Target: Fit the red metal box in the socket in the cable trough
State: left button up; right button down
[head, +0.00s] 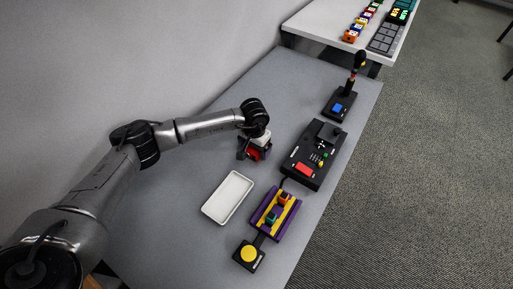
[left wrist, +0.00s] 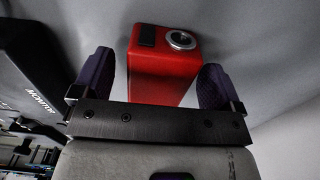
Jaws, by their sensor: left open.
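The red metal box (head: 253,154) is on the grey table under my left gripper (head: 252,150), which partly hides it. In the left wrist view the red box (left wrist: 160,75) has a round metal ring and a dark patch on one face. It stands between the two spread dark fingers of my left gripper (left wrist: 155,82); the gripper is open, with a gap visible at least on the left side. The cable trough (head: 266,206) is purple and yellow, to the lower right of the gripper, with orange and teal-green pieces in it. I cannot make out its socket clearly. My right gripper is not in view.
An empty white tray (head: 228,197) lies left of the trough. A yellow button box (head: 249,255) joins the trough's near end. A black console (head: 315,154) and a joystick box (head: 340,105) stand beyond it. A white table (head: 330,22) with more devices is at the back.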

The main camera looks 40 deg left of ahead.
pick_arm(q)
jog(key=c, duration=1.2)
